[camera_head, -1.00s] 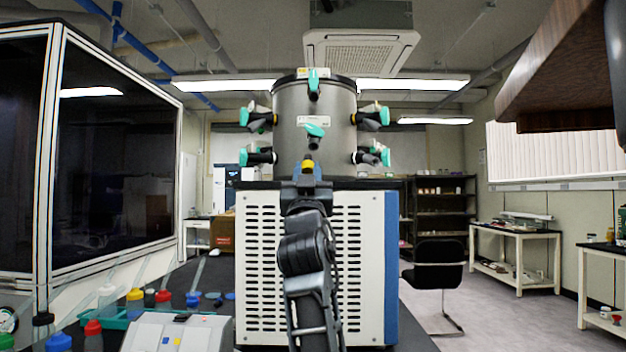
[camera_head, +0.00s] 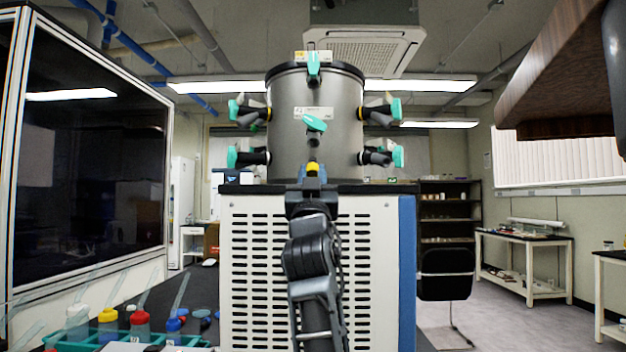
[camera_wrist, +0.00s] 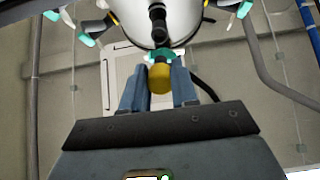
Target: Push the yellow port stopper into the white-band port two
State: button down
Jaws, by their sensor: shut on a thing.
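The yellow stopper (camera_head: 313,168) sits at the tip of my gripper (camera_head: 312,182), in front of the lower part of the grey drum (camera_head: 340,90). In the wrist view my gripper (camera_wrist: 160,88) is shut on the yellow stopper (camera_wrist: 159,78), which sticks out ahead between its fingers. A black port with a teal handle (camera_head: 315,124) is on the drum's front, just above the stopper. White bands show at the lower left port (camera_head: 267,157) and lower right port (camera_head: 362,157). Upper side ports (camera_head: 248,112) show yellow bands. I cannot tell which is port two.
The white vented dryer body (camera_head: 350,270) stands under the drum, close to my arm. A dark glass enclosure (camera_head: 85,150) is at left. A teal rack (camera_head: 75,340) with several bottles is at lower left. A chair (camera_head: 446,275) and shelves stand at right, with open floor between.

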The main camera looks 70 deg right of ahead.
aim_at(313, 160)
jog(key=shift+w+d+r, duration=0.15)
jog(key=shift+d, duration=0.3)
jog(key=shift+p+x, duration=1.35)
jog(key=shift+x, duration=1.7)
jog(key=shift+d, duration=0.1)
jog(key=shift+p+x, duration=0.35)
jog(key=shift+x, duration=1.2)
jog(key=c, duration=0.8)
grip_release()
